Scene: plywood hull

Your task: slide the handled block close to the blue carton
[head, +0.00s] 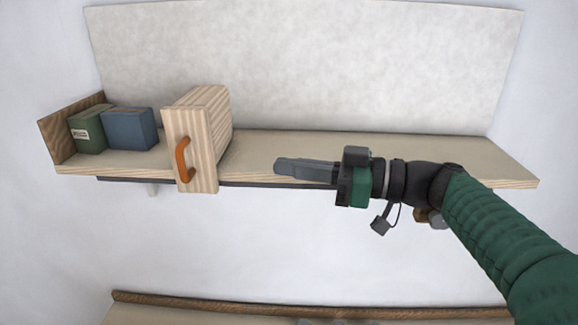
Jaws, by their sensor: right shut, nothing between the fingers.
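The handled block (205,150) is a tall block of striped light wood with an orange handle (183,160) on its front face. It stands upright on the shelf, left of the middle. The blue carton (130,129) stands to its left, with a small gap between them. My right gripper (278,166) is shut and empty at the shelf's front edge, to the right of the block and apart from it. Its fingers point left toward the block. My left gripper is out of view.
A green carton (88,131) with a pale label stands left of the blue carton, beside a brown end board (56,138). The shelf (400,147) is clear right of the block. A pale panel (300,65) backs it. A lower ledge (230,308) runs along the bottom.

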